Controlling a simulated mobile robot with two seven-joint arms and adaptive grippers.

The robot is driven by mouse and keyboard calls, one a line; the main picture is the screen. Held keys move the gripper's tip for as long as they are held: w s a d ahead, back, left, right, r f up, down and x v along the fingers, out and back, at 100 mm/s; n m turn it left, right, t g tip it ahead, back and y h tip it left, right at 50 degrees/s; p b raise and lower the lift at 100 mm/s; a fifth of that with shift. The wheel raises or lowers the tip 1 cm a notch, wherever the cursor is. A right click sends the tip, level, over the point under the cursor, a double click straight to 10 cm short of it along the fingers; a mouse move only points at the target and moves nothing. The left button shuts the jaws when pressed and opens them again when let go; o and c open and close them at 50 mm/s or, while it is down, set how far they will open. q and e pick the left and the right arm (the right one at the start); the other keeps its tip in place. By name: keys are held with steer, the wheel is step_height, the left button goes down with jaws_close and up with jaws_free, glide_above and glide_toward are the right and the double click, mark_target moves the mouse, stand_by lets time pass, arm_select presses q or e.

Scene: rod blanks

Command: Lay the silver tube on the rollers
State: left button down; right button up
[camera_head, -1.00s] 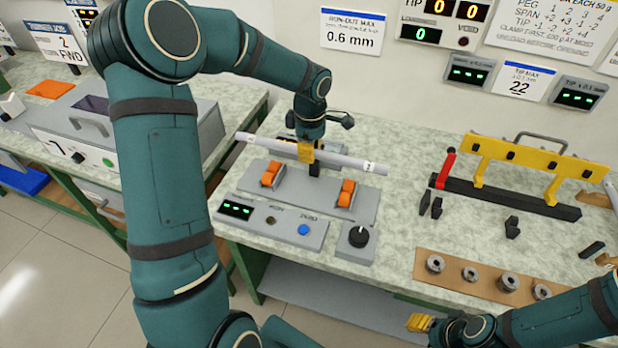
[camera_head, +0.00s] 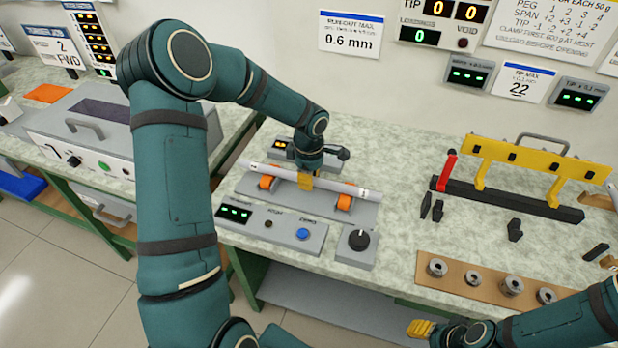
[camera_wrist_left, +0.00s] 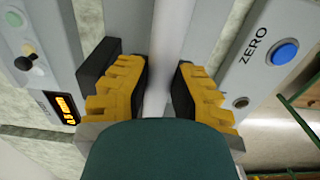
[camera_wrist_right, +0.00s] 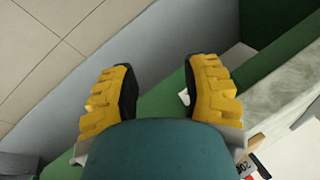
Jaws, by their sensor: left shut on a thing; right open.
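The silver tube (camera_head: 337,187) lies level across the roller stand (camera_head: 312,205), over its two orange rollers, a left one (camera_head: 266,183) and a right one (camera_head: 344,203). I cannot tell whether it touches both rollers or hangs just above them. My left gripper (camera_head: 305,181) comes from above and is shut on the tube near its middle. In the left wrist view the tube (camera_wrist_left: 171,45) runs between the yellow fingers. My right gripper (camera_head: 420,328) is open and empty, low at the bench's front; its spread fingers show in the right wrist view (camera_wrist_right: 163,90).
In front of the rollers is a grey panel with a green display (camera_head: 234,213) and blue button (camera_head: 302,234). A black knob box (camera_head: 356,246) stands beside it. A yellow rack (camera_head: 540,157) and a board of metal collars (camera_head: 470,274) are to the right.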

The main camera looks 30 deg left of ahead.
arm_select(q)
steer(key=shift+f, duration=0.2)
steer(key=c, duration=1.2)
jaws_free()
steer(key=shift+c, duration=0.2)
steer(key=shift+r, duration=0.1)
steer(key=shift+r, duration=0.2)
step_height(320, 180, up, 12)
steer(key=p, duration=0.2)
steer(key=shift+f, duration=0.15)
